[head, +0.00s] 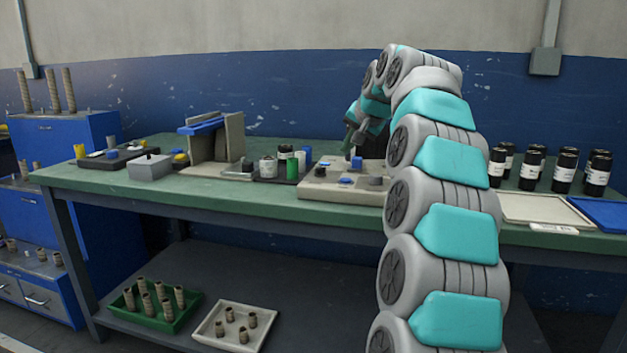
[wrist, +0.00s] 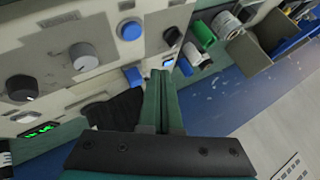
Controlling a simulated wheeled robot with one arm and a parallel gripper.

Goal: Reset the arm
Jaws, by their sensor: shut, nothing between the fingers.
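My gripper (wrist: 160,78) is shut and empty in the wrist view, its two green fingers together. It points at the cream machine panel (wrist: 100,20), which has dark knobs and blue buttons. In the head view my grey and teal arm rises on the right and bends over the green-topped bench (head: 250,200). My gripper (head: 352,150) hangs there above the cream panel box (head: 330,186), close to its blue button. Whether the fingertips touch the panel I cannot tell.
Several black jars (head: 565,172), a cream tray (head: 520,208) and a blue tray (head: 600,213) are to the right of my arm. The lower shelf holds a green tray (head: 125,312) and a white tray (head: 265,340).

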